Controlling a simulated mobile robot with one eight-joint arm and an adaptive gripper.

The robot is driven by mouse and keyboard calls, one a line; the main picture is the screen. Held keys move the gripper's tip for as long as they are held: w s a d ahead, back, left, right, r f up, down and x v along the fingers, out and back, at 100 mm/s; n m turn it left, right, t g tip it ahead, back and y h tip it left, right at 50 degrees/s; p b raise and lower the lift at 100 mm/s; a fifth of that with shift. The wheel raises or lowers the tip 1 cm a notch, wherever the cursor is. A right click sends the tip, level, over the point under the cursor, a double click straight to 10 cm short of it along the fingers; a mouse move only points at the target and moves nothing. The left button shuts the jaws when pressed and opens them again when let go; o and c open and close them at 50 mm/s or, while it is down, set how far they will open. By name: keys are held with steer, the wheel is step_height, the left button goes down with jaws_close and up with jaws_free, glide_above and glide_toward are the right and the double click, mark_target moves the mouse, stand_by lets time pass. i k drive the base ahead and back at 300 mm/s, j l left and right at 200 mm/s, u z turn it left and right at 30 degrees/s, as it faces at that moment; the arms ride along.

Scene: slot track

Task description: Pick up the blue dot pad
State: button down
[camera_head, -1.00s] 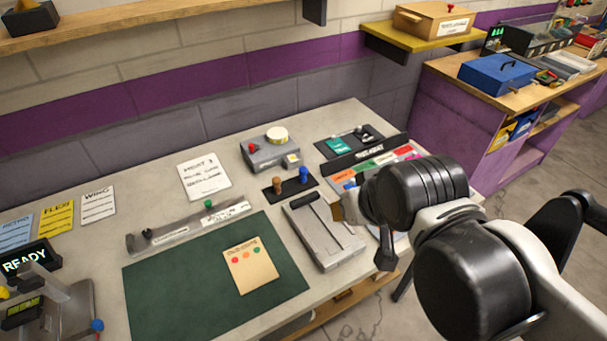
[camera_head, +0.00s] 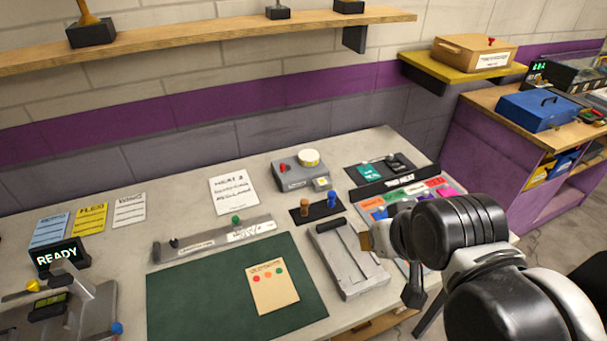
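A tray of small coloured pads (camera_head: 421,183) lies at the right end of the bench, partly behind my arm. A small blue patch (camera_head: 380,214) shows at its left side, just above my wrist. It may be the blue dot pad, but it is too small to make out a dot. My gripper (camera_head: 368,241) is at the end of my arm, in front of the tray and near the right edge of a grey slotted block.
The grey slotted block (camera_head: 346,262) stands left of my gripper. A black peg holder (camera_head: 317,210) with a brown and a blue peg is behind it. A green mat (camera_head: 215,295) carries a card with coloured dots (camera_head: 273,289). A wooden shelf (camera_head: 230,38) runs along the wall.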

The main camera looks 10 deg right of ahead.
mark_target(331, 195)
steer(key=i+j+z, duration=0.1)
steer(key=z, duration=0.25)
steer(key=i+j+z, duration=0.2)
steer(key=z, duration=0.15)
